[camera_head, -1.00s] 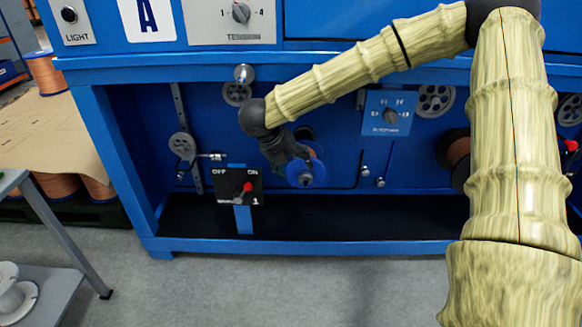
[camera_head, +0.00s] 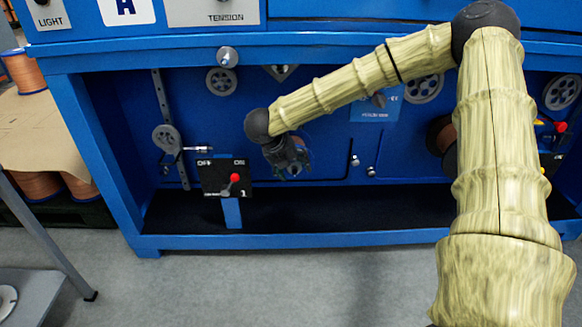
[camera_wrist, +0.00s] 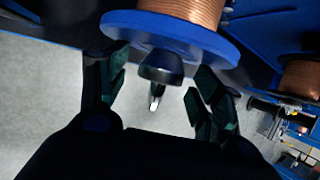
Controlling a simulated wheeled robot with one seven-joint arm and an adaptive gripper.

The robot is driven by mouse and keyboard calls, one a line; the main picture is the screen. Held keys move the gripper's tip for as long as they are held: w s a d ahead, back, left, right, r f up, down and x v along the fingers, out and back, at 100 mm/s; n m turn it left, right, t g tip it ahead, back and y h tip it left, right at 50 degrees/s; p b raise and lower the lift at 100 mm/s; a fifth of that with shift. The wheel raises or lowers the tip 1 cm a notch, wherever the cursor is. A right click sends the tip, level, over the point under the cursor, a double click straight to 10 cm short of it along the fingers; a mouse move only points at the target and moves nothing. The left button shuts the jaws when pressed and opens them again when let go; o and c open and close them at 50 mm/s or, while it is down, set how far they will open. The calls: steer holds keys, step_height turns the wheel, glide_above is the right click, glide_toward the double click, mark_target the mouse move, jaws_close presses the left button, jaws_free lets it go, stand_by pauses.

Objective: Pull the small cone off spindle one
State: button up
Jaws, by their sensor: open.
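The small cone (camera_wrist: 160,68) is dark and sits on a spindle (camera_wrist: 155,95) whose bright metal tip sticks out beyond it. Behind the cone is a spool with a blue flange (camera_wrist: 125,24) and copper wire. My gripper (camera_wrist: 161,76) is open, with one finger on each side of the cone. Gaps show between fingers and cone in this view; contact cannot be seen. In the head view my gripper (camera_head: 292,168) is in front of the blue machine's lower bay, and hides the cone and most or all of the spool.
A pulley arm (camera_head: 168,138) hangs farther left. Another copper spool (camera_wrist: 300,77) lies to the right. A grey cart (camera_head: 45,295) stands at the lower left.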

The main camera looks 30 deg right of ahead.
mark_target(294, 175)
steer(key=shift+r, duration=0.1)
steer(key=c, duration=1.1)
steer(key=shift+s+a+p, duration=0.5)
steer(key=shift+s+p, duration=0.05)
steer(key=shift+s, duration=0.2)
steer(key=shift+s+a+p, duration=0.45)
steer(key=shift+s+p, duration=0.05)
steer(key=shift+s, duration=0.25)
steer(key=shift+c, duration=0.2)
steer(key=shift+p, duration=0.5)
stand_by(0.8)
steer(key=shift+s+a, duration=0.1)
steer(key=shift+s, duration=0.05)
steer(key=shift+s+a+p, duration=0.4)
steer(key=shift+s+p, duration=0.05)
steer(key=shift+s, duration=0.25)
steer(key=shift+s+a+p, duration=0.4)
steer(key=shift+s+p, duration=0.05)
steer(key=shift+s, duration=0.2)
steer(key=shift+s+a, duration=0.1)
steer(key=shift+s+a+p, duration=0.2)
steer(key=shift+s+p, duration=0.15)
steer(key=shift+p, duration=0.05)
